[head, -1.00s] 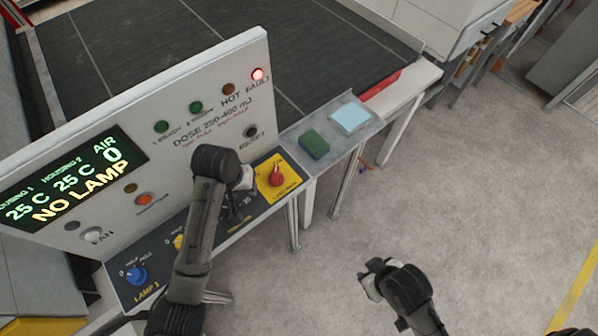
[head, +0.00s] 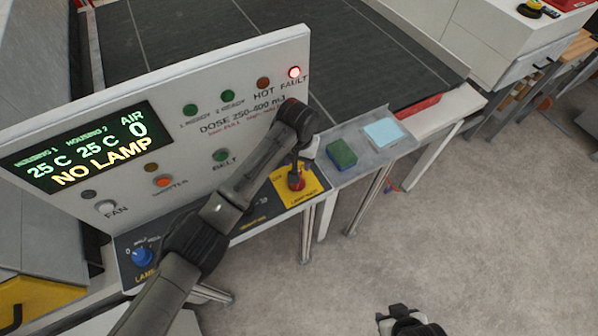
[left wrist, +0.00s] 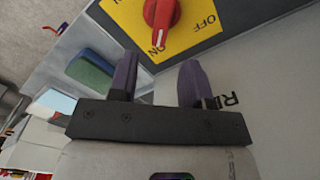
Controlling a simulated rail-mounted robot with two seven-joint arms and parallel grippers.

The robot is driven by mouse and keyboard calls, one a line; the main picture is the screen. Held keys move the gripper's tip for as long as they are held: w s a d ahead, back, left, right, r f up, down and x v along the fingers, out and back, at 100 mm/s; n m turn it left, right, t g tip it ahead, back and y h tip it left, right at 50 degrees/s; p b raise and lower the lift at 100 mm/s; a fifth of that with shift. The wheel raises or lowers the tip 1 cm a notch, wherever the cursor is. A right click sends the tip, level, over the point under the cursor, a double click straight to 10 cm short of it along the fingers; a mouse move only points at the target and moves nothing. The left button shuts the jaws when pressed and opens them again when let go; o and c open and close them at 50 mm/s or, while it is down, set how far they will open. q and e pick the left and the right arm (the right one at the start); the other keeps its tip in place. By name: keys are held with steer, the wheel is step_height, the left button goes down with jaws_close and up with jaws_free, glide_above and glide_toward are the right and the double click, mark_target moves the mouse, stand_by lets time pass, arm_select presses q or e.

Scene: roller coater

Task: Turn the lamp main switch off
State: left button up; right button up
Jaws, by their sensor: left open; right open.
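The lamp main switch is a red rotary knob (head: 296,180) on a yellow plate (head: 312,187) at the right end of the sloped dark control panel. In the left wrist view the red knob (left wrist: 161,13) shows near the top, its pointer toward the ON label. The OFF label is on the yellow plate (left wrist: 190,40) beside it. My left gripper (left wrist: 155,75) is open and empty, its fingers short of the knob in that view. In the head view my left arm partly covers the panel, with the gripper at the knob. My right gripper (head: 392,318) is open at the bottom, away from the panel.
The upright white panel (head: 240,75) carries a display (head: 85,145) reading NO LAMP and a lit red FAULT light (head: 294,72). A blue lamp knob (head: 142,257) is at the panel's left. A green block (head: 341,154) and pale blue pad (head: 384,132) lie on the grey shelf right of the switch.

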arm_select(q)
steer(key=shift+f, duration=3.55)
jaws_close()
